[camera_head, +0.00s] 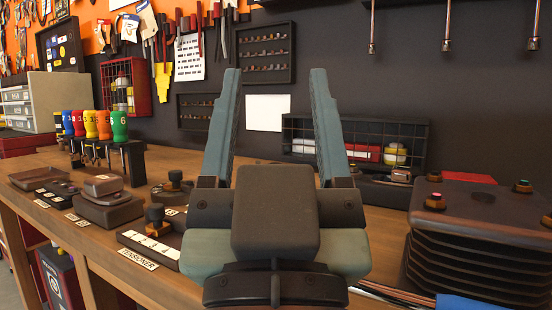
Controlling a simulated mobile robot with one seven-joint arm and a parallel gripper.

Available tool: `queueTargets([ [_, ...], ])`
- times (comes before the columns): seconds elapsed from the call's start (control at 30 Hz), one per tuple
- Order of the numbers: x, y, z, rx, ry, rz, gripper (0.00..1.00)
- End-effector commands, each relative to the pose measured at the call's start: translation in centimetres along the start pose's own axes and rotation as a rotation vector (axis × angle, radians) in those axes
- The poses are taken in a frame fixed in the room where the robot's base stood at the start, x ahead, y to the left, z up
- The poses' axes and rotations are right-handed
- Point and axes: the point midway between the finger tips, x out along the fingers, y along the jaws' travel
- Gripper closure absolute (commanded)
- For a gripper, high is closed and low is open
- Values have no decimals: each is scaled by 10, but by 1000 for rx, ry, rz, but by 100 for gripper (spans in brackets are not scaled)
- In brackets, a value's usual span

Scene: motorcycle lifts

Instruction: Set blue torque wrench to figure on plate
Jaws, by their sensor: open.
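My gripper (275,78) is in the middle foreground, its two long grey-green fingers pointing up and wide apart with nothing between them. A blue piece (490,302) is cut off at the lower right edge. A plate reading "TENSIONER" (137,259) lies at the bench's front edge; I can read no figure on it.
The handles stand in a dark rack (131,163) on the wooden bench (180,161). Dark trays and a black knob (155,215) lie left of my gripper. A dark ribbed block (478,240) stands at right. Tools hang on the back wall.

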Motion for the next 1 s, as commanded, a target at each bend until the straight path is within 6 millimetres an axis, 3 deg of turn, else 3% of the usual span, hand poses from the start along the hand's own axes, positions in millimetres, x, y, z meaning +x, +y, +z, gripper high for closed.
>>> queueTargets([
  [0.03,23,0,-18,0,-21,0,36],
  [0.1,38,0,-24,0,-52,0,36],
  [0.5,114,0,-44,-2,-273,1,36],
  [0.8,158,3,-47,-33,-471,12,36],
  [1.0,174,11,-41,-113,-622,36,36],
])
